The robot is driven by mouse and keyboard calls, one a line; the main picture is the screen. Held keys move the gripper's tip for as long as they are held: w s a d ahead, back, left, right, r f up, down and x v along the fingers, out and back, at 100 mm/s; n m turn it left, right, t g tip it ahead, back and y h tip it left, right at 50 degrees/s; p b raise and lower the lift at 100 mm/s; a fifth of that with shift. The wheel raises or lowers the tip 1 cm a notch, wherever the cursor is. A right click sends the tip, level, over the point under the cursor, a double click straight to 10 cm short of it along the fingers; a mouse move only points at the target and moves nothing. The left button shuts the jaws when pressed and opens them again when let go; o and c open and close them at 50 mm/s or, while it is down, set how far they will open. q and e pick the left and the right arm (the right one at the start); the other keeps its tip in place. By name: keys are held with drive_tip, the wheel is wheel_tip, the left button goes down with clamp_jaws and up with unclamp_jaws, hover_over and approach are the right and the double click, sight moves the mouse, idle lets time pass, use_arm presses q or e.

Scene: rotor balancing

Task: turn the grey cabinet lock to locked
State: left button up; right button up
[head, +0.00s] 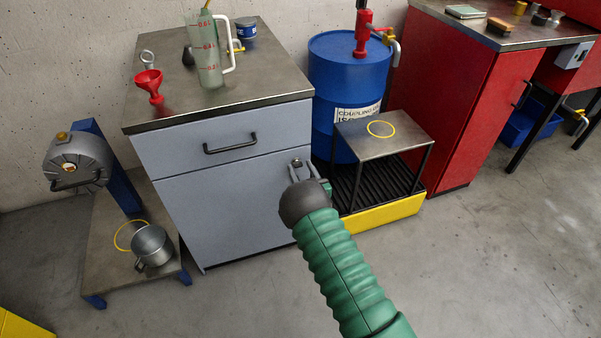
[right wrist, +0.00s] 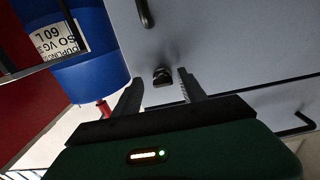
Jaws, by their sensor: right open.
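The grey cabinet (head: 228,215) stands left of centre in the head view, with a drawer above a door. Its lock is a small dark knob (right wrist: 162,76) in the right wrist view, on the grey front near its edge. My right gripper (head: 301,173) reaches up to the upper right part of the cabinet front. In the right wrist view its two fingers (right wrist: 160,84) are apart, with the knob between their tips. I cannot tell whether they touch it. The knob is small, and which way it is turned is unclear. My left gripper is out of view.
A blue drum (head: 345,75) and a small metal stand (head: 405,147) on a yellow-edged grate are close right of the cabinet. A black handle (head: 230,144) juts from the drawer. A jug (head: 208,50) and red funnel (head: 149,84) stand on top. Floor in front is clear.

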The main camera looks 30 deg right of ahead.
drive_tip(key=shift+w, duration=0.25)
drive_tip(key=shift+a+r, duration=0.15)
drive_tip(key=shift+c, duration=0.6)
clamp_jaws()
